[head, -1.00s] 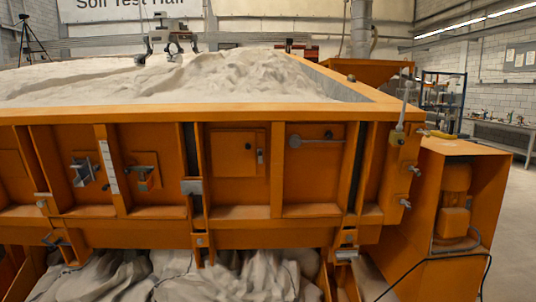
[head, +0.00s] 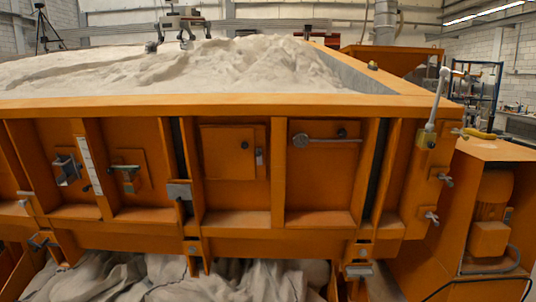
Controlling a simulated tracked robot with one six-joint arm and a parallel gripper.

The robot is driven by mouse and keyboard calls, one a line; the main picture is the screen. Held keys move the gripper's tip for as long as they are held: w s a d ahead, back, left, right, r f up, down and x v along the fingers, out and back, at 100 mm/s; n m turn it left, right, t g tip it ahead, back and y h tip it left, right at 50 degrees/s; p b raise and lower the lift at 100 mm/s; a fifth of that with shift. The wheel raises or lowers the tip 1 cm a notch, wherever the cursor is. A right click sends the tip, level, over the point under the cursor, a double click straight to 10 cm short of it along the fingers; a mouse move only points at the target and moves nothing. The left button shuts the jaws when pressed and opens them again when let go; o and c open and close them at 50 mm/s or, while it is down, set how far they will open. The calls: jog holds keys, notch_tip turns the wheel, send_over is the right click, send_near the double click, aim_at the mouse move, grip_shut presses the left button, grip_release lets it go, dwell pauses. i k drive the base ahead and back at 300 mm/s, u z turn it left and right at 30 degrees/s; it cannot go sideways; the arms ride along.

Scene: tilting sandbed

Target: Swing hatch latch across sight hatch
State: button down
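The sight hatch (head: 228,153) is a square orange panel on the front wall of the sandbed, with a dark knob and a small grey fitting (head: 259,157) at its right side. In the bay to its right is a grey bar with a round end (head: 299,140), which looks like the hatch latch. The bar lies about level and runs right from the round end, apart from the hatch panel. A dark knob (head: 342,133) sits just above the bar. My gripper is not in view.
The orange sandbed rim (head: 230,105) runs across the view, with pale sand above it. A lever (head: 437,100) stands at the right corner. An orange motor housing (head: 490,205) stands at the right. Grey folded cloth (head: 220,281) lies below.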

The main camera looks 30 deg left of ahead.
aim_at(259, 154)
jog(key=i, duration=0.2)
jog(key=u, duration=1.1)
jog(key=i, duration=2)
jog(key=u, duration=0.55)
